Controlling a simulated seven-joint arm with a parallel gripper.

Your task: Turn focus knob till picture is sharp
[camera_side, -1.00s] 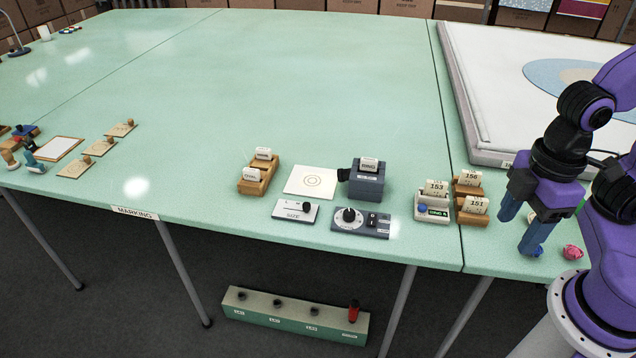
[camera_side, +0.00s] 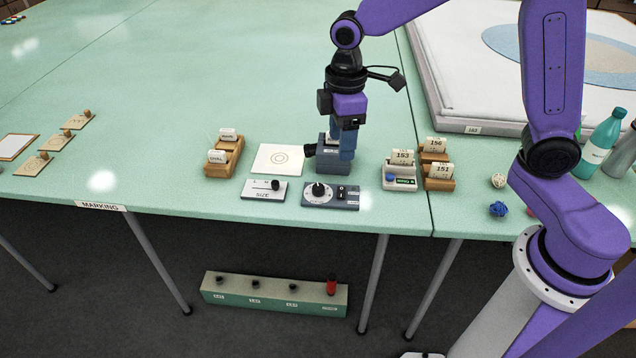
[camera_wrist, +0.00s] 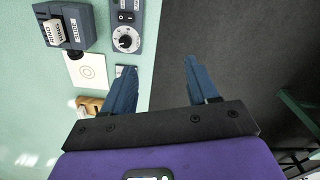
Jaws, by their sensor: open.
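The dark knob (camera_side: 318,190) stands on a round white dial on a grey-blue control panel (camera_side: 346,201) near the table's front edge. In the wrist view the knob (camera_wrist: 125,41) is at upper left. The picture, faint concentric rings on a white card (camera_side: 262,166), lies left of the dark projector box (camera_side: 329,168); the card (camera_wrist: 78,84) also shows in the wrist view. I cannot tell how sharp the rings are. My gripper (camera_side: 344,152) is over the projector box in the side view, behind the knob, partly hiding the box. Its blue fingers (camera_wrist: 160,72) are apart and empty.
A slider panel marked SIZE (camera_side: 250,194) is left of the knob panel. Wooden holders with cards (camera_side: 224,165) stand farther left, and numbered card holders (camera_side: 438,184) to the right. A green box (camera_side: 262,296) with dark knobs sits below the table.

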